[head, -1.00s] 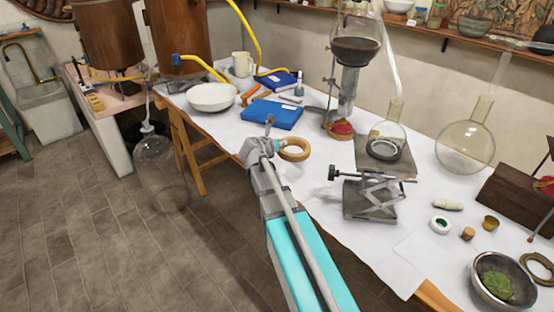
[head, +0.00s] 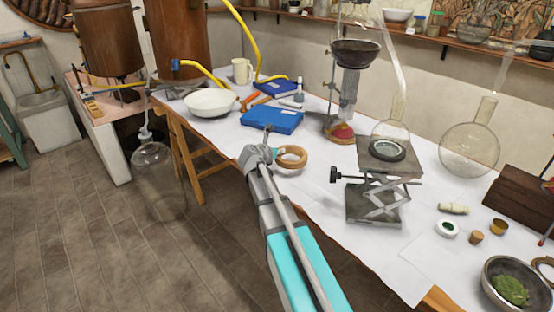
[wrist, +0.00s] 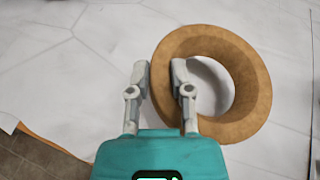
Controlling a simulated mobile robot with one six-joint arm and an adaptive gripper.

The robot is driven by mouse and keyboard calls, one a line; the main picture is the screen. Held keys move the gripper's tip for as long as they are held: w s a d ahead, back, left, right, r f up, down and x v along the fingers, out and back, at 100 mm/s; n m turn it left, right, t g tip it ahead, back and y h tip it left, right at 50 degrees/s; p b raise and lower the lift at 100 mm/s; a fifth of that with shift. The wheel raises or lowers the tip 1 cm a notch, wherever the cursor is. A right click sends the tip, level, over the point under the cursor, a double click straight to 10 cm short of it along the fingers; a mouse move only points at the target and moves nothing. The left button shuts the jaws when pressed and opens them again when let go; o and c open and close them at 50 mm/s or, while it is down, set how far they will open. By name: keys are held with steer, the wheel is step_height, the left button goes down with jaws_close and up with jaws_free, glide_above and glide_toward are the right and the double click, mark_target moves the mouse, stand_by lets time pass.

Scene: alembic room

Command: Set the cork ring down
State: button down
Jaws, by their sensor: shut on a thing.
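The cork ring (head: 292,158) is a thick tan ring at the front left part of the white-covered table. My gripper (head: 264,154) is shut on its left side. In the wrist view the ring (wrist: 250,98) lies to the right of my gripper (wrist: 161,78), with one finger inside its hole and the other outside its left wall. White cover and a shadow show through the hole. A shadow also shows just below the ring in the head view; I cannot tell whether it touches the table (head: 315,190).
A blue case (head: 272,120) lies behind the ring. A lab jack (head: 375,205) with a round-bottom flask (head: 390,135) stands to the right. A white bowl (head: 210,103) is at the back left. The table edge is close to the left of my gripper; bare cover surrounds the ring.

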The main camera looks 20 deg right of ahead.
steer(key=shift+w+f+b, duration=0.35)
steer(key=shift+f+b, duration=0.1)
steer(key=shift+f, duration=0.05)
step_height(320, 180, down, 3)
steer(key=b, duration=0.3)
steer(key=shift+d, duration=0.1)
steer(key=c, duration=0.5)
jaws_free()
steer(key=shift+r, duration=0.1)
steer(key=p+v, duration=0.4)
steer(key=v, duration=0.8)
steer(key=shift+p, duration=0.35)
